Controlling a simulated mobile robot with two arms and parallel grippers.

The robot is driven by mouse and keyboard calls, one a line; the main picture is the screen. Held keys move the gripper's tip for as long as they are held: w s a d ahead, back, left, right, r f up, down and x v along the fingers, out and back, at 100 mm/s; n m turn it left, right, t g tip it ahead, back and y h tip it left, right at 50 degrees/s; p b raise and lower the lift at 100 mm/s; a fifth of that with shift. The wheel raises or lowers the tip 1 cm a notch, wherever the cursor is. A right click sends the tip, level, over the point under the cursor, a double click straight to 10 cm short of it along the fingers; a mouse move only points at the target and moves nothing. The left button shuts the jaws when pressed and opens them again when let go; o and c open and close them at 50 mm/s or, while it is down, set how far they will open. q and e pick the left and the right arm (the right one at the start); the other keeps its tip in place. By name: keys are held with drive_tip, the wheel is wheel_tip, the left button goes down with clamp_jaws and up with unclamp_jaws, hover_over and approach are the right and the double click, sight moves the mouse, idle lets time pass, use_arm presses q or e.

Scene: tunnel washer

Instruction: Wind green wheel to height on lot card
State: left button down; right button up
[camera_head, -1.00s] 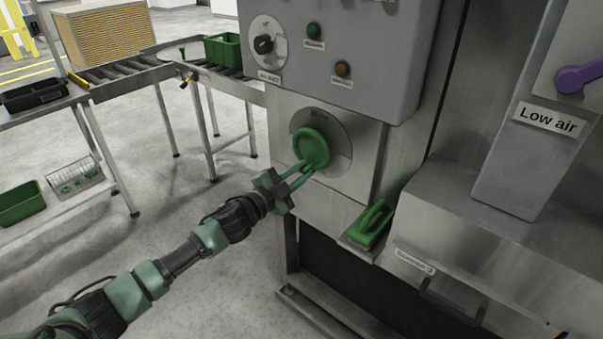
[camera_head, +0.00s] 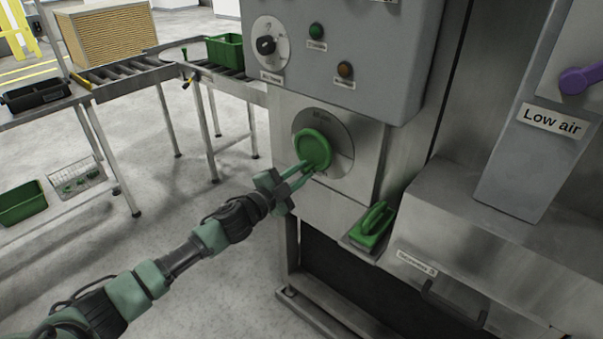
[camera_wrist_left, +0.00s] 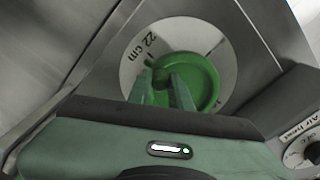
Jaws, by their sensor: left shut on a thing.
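The green wheel (camera_head: 312,149) is mounted on a round pale dial plate (camera_head: 341,138) on the machine's front. My left gripper (camera_head: 308,166) reaches in from the left and is shut on the lower part of the wheel. In the left wrist view the wheel (camera_wrist_left: 205,80) shows behind the two green fingers (camera_wrist_left: 162,92), which hold it at its left side. The dial plate there (camera_wrist_left: 140,48) carries a "22 cm" mark; other marks are hidden or too small to read. No lot card can be made out. My right gripper is not in view.
A grey control box (camera_head: 340,50) with a black knob (camera_head: 266,45) overhangs the wheel. A green-handled tool (camera_head: 373,222) sits on a small ledge at lower right. A roller conveyor (camera_head: 125,72) with a green crate (camera_head: 224,52) stands at the left.

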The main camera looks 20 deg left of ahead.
use_arm(q)
drive_tip(key=shift+w+a+r, duration=0.15)
drive_tip(key=shift+a+r, duration=0.1)
drive_tip(key=shift+r, duration=0.1)
drive_tip(key=c, duration=1.3)
unclamp_jaws()
drive_tip(key=shift+f, duration=0.2)
drive_tip(key=b+v, duration=0.2)
drive_tip(key=v, duration=0.6)
